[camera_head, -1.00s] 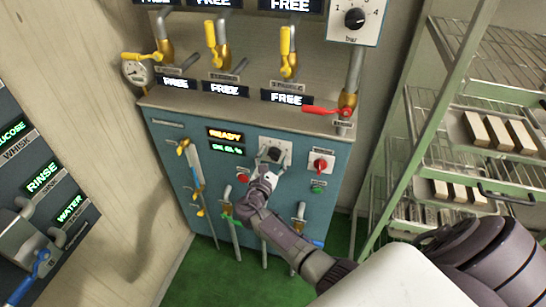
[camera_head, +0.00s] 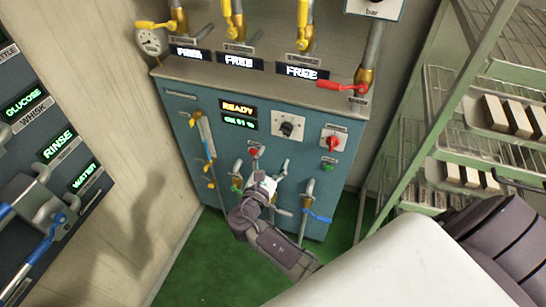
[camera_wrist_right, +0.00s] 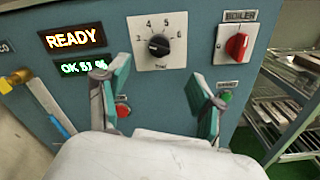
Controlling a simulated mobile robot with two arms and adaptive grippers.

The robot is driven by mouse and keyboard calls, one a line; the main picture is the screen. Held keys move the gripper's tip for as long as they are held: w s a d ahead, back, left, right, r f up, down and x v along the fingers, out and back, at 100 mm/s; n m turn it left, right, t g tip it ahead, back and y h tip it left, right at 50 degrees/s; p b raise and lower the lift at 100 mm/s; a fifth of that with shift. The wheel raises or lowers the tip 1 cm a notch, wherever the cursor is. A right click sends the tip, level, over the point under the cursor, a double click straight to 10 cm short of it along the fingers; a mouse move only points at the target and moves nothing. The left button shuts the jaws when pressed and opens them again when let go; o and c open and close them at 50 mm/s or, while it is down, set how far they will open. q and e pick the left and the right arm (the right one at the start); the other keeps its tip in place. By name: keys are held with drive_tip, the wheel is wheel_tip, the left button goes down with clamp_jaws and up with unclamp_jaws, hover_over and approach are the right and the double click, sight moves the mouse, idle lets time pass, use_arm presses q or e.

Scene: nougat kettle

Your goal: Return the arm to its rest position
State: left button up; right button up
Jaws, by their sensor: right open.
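My right gripper (camera_head: 265,182) is below the black timer dial (camera_head: 287,127) on the blue cabinet, apart from the dial. In the right wrist view the gripper (camera_wrist_right: 158,82) has its two teal-edged fingers spread with nothing between them. The dial (camera_wrist_right: 159,46) shows beyond and above them. My right arm (camera_head: 275,250) reaches up from the lower right in the head view. My left gripper is not in view.
The cabinet (camera_head: 185,140) has a READY display (camera_head: 238,108), a red boiler knob (camera_head: 331,140) and several levers and pipes close around the gripper. A green rack (camera_head: 437,130) with trays stands at right. Green floor (camera_head: 195,270) is open at lower left.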

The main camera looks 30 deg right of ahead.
drive_tip(key=s+a+f+m+g+y, duration=0.1)
drive_tip(key=s+f+m+g+y, duration=0.3)
drive_tip(key=f, duration=0.6)
drive_tip(key=s+f+n+y, duration=0.1)
drive_tip(key=s+f, duration=0.5)
drive_tip(key=f, duration=0.4)
drive_tip(key=s+a+f+m+g+y, duration=0.1)
drive_tip(key=s+f+m+g+y, duration=0.15)
drive_tip(key=s+f, duration=0.6)
drive_tip(key=s+a+f+m+g+y, duration=0.1)
drive_tip(key=s+f+m, duration=0.3)
drive_tip(key=s, duration=0.5)
drive_tip(key=s+f+m+g+y, duration=0.2)
drive_tip(key=s+f+m, duration=0.3)
drive_tip(key=s, duration=0.3)
drive_tip(key=s+a+f+m+g+y, duration=0.1)
drive_tip(key=s+f+m+y, duration=0.2)
drive_tip(key=s, duration=0.6)
wheel_tip(320, 180, down, 4)
drive_tip(key=shift+s+a+r+m, duration=0.15)
drive_tip(key=shift+s+a+m, duration=0.2)
drive_tip(key=shift+m, duration=0.6)
